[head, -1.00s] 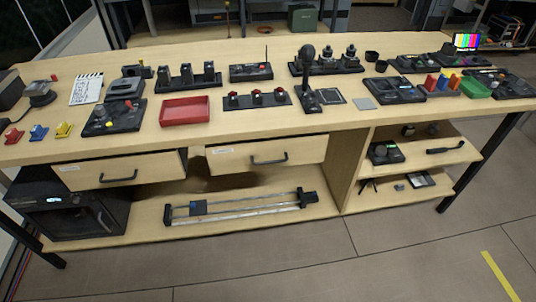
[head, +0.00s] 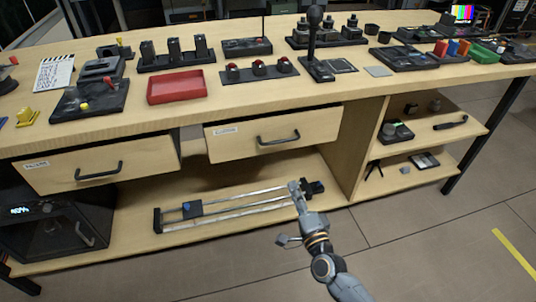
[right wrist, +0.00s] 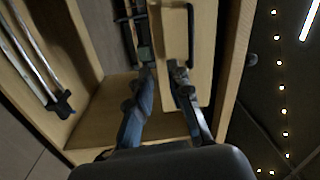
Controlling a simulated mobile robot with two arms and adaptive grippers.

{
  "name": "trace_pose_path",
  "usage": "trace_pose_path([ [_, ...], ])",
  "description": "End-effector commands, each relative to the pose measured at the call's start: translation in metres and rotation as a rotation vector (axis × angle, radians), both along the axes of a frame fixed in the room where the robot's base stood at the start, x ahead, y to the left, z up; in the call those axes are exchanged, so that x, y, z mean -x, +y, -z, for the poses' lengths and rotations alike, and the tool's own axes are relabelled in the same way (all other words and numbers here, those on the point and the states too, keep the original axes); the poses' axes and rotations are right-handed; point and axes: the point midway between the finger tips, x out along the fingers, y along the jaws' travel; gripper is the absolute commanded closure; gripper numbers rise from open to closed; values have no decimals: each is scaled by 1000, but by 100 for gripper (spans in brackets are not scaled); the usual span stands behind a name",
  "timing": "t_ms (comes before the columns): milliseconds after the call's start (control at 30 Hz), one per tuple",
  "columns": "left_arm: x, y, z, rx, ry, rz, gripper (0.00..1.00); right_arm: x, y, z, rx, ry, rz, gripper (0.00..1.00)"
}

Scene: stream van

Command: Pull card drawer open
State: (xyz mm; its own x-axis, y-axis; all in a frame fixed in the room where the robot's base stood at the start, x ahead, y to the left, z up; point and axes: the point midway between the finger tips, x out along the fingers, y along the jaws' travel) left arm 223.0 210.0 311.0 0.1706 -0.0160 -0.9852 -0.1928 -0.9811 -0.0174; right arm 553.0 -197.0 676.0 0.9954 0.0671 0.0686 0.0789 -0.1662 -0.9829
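Two wooden drawer fronts hang under the tabletop, a left drawer (head: 60,170) and a right drawer (head: 232,145). Each has a small label, too small to read, so I cannot tell which is the card drawer. The left one has a black bar handle (head: 99,172), the right one a black bar handle (head: 278,137). My right gripper (head: 294,187) is in front of the lower shelf, below the right drawer, touching no handle. In the right wrist view its fingers (right wrist: 161,60) are apart with nothing between them; a black handle (right wrist: 190,35) shows beyond. My left gripper is out of view.
A slider rail (head: 235,204) lies on the lower shelf behind my right gripper. A dark cabinet (head: 62,228) stands at lower left. A red tray (head: 177,87) and several control devices cover the tabletop. Open shelves are at right; the floor in front is clear.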

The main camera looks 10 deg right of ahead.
Motion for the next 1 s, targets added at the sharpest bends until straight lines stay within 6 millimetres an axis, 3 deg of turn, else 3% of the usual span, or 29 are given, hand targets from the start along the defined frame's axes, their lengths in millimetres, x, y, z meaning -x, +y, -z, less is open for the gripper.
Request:
trace_pose_path([
  [100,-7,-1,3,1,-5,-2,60,-4,-2,-31,-135,-83,9,81],
  [200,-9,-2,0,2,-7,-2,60,-7,-3,-44,-177,-108,11,81],
  [367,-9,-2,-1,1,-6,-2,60,-24,-3,-50,-182,-111,12,81],
  [800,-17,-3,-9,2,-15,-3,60,-112,1,-65,-178,-108,11,81],
  [1000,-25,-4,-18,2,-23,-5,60,-134,2,-69,-177,-107,11,81],
])
